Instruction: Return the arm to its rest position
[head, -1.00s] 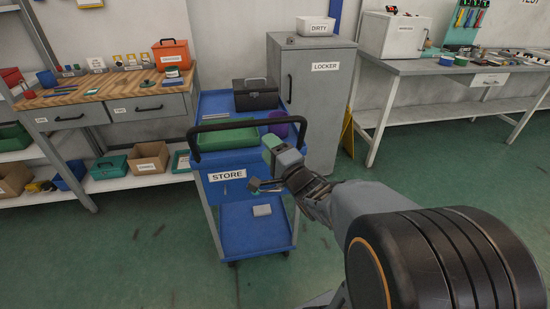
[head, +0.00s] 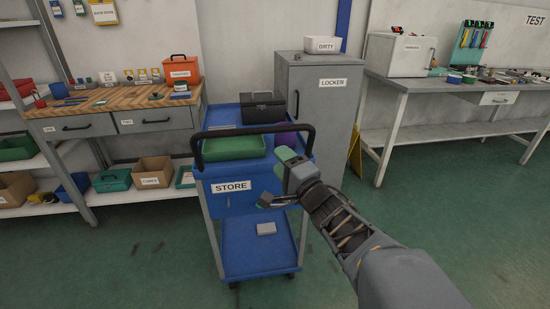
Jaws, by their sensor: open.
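My gripper (head: 276,180) is in front of the blue cart (head: 256,254) labelled STORE, at the right of its front side. Its jaws are open, one green-tipped finger up near the cart's top and one dark finger lower down. I see nothing between the fingers. My arm reaches in from the lower right. The gripper covers part of the cart's front. Whether it touches the cart I cannot tell.
The cart carries a green tray (head: 234,147), a dark toolbox (head: 263,107) and a purple item (head: 286,139); a grey block (head: 266,228) lies on its lower shelf. A grey locker (head: 319,110), a wooden-topped bench (head: 113,101) and a test table (head: 447,81) surround it. Floor at right is clear.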

